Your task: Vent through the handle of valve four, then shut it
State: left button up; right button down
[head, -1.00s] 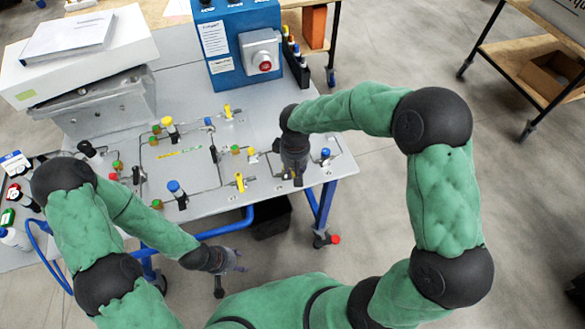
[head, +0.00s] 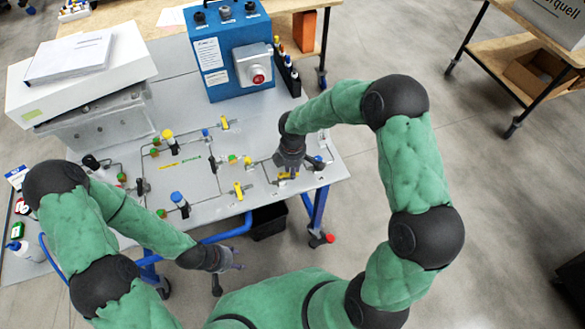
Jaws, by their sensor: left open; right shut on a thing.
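The flat grey panel (head: 222,160) on the table carries thin pipes with small valves. My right gripper (head: 287,175) reaches down at its right part and is shut on a yellow valve handle (head: 282,176), mostly hidden by the fingers. Another yellow handle (head: 239,191) sits to its left, and a third yellow handle (head: 225,123) is farther back. I cannot read any valve numbers, so I cannot tell which is valve four. My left gripper (head: 233,265) is open and empty, in front of the table's front edge and away from the panel.
A blue box (head: 219,62) with a red button (head: 258,79) stands at the back of the table. Blue-topped parts stand at the front (head: 177,198) and just right of my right gripper (head: 318,160). A white box (head: 75,70) is at the left back.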

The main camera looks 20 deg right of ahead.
jog(key=shift+w+n+p, duration=0.3)
jog(key=shift+n+p, duration=0.2)
jog(key=shift+n, duration=0.35)
jog(key=shift+w+n+p, duration=0.3)
jog(key=shift+n+p, duration=0.2)
jog(key=shift+n, duration=0.35)
jog(key=c, duration=1)
grip_release()
jog(key=shift+c, duration=0.2)
notch_tip(320, 180, up, 12)
jog(key=shift+f, duration=0.1)
